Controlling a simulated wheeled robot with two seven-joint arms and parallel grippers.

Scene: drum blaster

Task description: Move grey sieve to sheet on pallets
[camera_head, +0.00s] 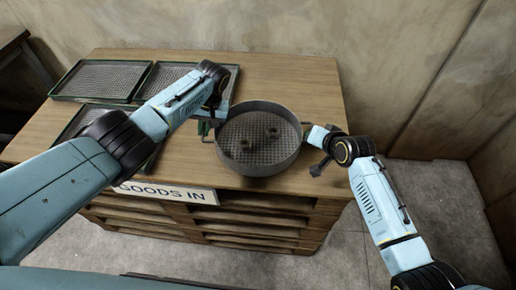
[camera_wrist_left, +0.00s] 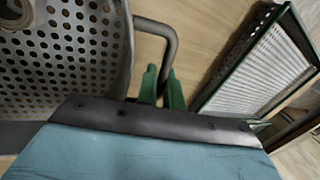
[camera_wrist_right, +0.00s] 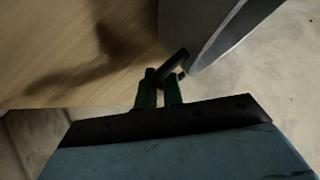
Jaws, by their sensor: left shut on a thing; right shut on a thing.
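The grey sieve (camera_head: 258,150) is a round pan with a perforated floor and a handle on each side. In the head view it is over the right part of the wooden sheet (camera_head: 300,80) on the pallets (camera_head: 255,222). Small dark items lie inside it. My left gripper (camera_head: 207,128) is shut on its left handle, and the left wrist view shows the green fingers (camera_wrist_left: 162,88) around the bent handle bar. My right gripper (camera_head: 309,133) is at the right side, and the right wrist view shows its fingers (camera_wrist_right: 160,88) shut on the right handle. A shadow lies beside the sieve.
Green-framed mesh trays (camera_head: 103,80) lie on the left part of the sheet, close to my left arm. A "GOODS IN" label (camera_head: 165,192) is on the front edge. Walls stand behind and at the right. The sheet's back right is clear.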

